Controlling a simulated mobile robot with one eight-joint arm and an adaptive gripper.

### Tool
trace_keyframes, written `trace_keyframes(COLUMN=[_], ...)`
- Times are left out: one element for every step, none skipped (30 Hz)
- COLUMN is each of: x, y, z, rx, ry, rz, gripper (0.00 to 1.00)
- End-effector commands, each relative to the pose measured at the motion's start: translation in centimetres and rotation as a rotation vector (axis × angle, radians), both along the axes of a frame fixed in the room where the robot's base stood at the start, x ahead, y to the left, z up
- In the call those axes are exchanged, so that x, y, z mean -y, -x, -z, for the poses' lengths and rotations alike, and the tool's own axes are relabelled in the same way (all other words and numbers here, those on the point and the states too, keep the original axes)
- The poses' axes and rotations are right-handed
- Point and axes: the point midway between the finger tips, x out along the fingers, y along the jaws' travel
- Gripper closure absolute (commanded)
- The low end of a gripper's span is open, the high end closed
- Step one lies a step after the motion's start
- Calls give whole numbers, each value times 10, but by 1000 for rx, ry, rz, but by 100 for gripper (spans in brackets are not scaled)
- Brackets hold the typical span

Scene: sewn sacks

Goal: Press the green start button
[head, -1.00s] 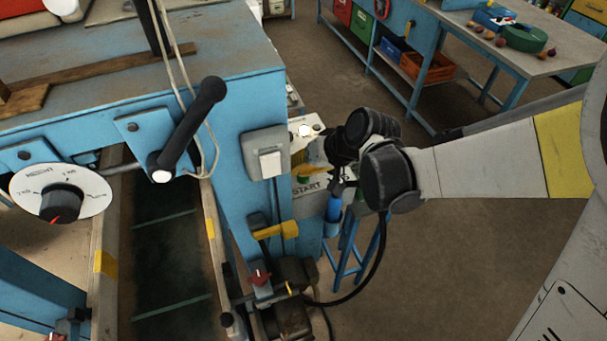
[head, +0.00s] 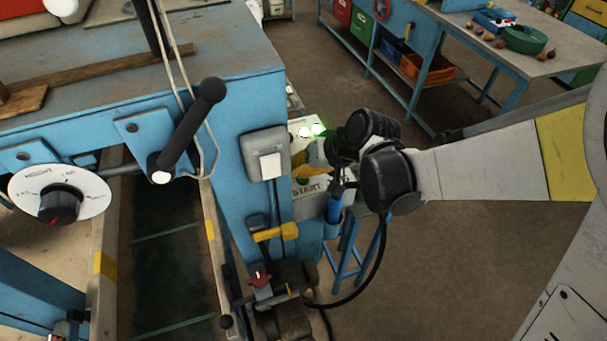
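The grey control box with the START label (head: 307,189) stands at the right side of the blue machine. A sliver of the green start button (head: 303,180) shows just above the label; most of it is covered. My gripper (head: 302,170) is at the button, its yellowish fingertip over or against it. Whether it touches cannot be told for sure. The fingers are small and partly hidden behind my black wrist, so their opening cannot be seen. On top of the box a green lamp (head: 319,129) glows next to a white lamp (head: 304,132).
The blue machine (head: 262,125) with a black lever (head: 190,130) and a dial (head: 60,195) fills the left. A grey switch box (head: 266,150) is close left of my gripper. A workbench (head: 500,55) stands at the back right. Open floor lies between.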

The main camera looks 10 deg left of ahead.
Motion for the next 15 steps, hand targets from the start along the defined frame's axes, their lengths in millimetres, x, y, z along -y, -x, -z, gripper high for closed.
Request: trace_keyframes(x=[0,0,0,0,0,0,0,0,0,0,0,0,0,0,0], y=[0,0,0,0,0,0,0,0,0,0,0,0,0,0,0], z=[-5,-7,-9,-10,-11,-12,-12,-12,-12,-12,-12,-12,-12,-12,-12], rx=[0,0,0,0,0,0,0,0,0,0,0,0,0,0,0], ry=[0,0,0,0,0,0,0,0,0,0,0,0,0,0,0], rz=[0,0,0,0,0,0,0,0,0,0,0,0,0,0,0], gripper=[100,100,100,100,100,100,100,100,100,100,100,100,100,100,100])
